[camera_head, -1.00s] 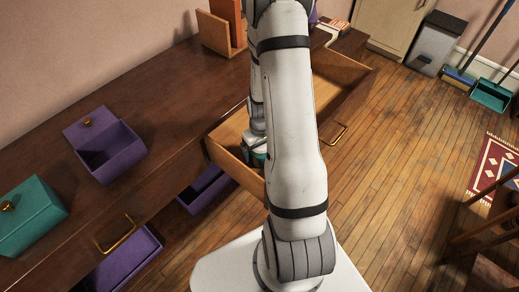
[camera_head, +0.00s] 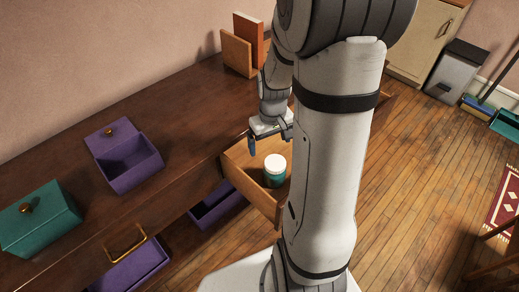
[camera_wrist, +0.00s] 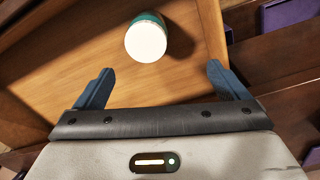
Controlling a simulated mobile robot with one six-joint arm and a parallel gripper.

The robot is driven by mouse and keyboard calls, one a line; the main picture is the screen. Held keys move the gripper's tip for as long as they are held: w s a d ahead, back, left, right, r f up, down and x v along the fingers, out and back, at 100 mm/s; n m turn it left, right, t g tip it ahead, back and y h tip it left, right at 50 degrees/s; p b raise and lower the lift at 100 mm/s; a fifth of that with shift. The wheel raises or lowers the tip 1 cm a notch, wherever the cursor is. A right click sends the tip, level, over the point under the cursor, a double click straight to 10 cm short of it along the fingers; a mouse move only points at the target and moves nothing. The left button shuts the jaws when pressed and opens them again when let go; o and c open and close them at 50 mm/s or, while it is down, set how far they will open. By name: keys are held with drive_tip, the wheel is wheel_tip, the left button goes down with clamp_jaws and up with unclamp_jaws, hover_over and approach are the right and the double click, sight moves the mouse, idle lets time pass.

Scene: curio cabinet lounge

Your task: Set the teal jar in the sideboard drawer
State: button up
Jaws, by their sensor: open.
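The teal jar (camera_head: 274,171) with a white lid stands upright inside the open sideboard drawer (camera_head: 236,152), near its left end. In the wrist view the jar (camera_wrist: 147,38) is seen from above, on the bare wooden drawer floor (camera_wrist: 85,60). My gripper (camera_head: 268,147) is above the drawer, beside the jar and apart from it. Its two blue fingers are spread with nothing between them, as the wrist view (camera_wrist: 158,85) shows. My arm hides the right part of the drawer in the head view.
On the sideboard top (camera_head: 175,112) stand an open purple box (camera_head: 130,165), a teal box (camera_head: 40,222) and a book holder (camera_head: 238,52). Purple bins (camera_head: 213,205) sit below. The wooden floor (camera_head: 420,190) at right is mostly clear.

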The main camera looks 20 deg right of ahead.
drive_tip(key=s+a+r+t, duration=0.2)
drive_tip(key=s+a+r, duration=0.8)
drive_tip(key=r, duration=0.4)
drive_tip(key=shift+s+a+m, duration=0.15)
drive_tip(key=shift+s+m, duration=0.15)
drive_tip(key=shift+s, duration=0.4)
